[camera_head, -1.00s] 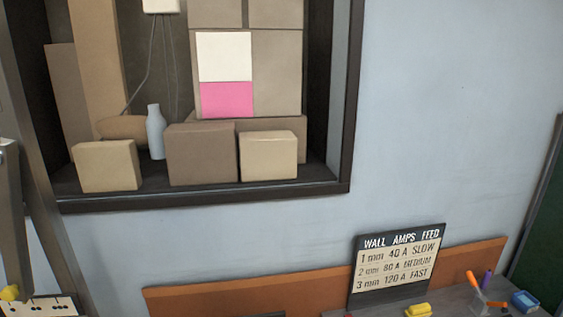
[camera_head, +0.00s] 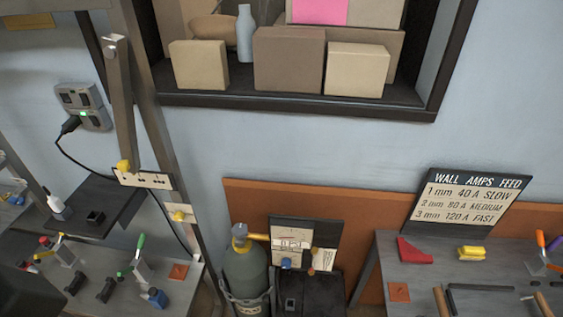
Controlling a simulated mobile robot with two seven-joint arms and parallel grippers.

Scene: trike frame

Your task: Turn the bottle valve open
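A grey-green gas bottle (camera_head: 245,270) stands upright low in the middle of the head view, in a dark holder with a label at its lower part. Its valve (camera_head: 240,236) is on top, with a grey cap-like knob and a yellow fitting pointing right. Whether the valve is open or closed cannot be told. Neither gripper is clearly visible. A dark shape at the lower left corner is too cropped to identify.
A dark machine (camera_head: 308,290) with a light panel stands right of the bottle. A workbench (camera_head: 455,270) is at right, and another bench (camera_head: 130,265) with clamps and tools is at left. A slanted post (camera_head: 165,140) rises left of the bottle. A shelf (camera_head: 300,102) with boxes hangs above.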

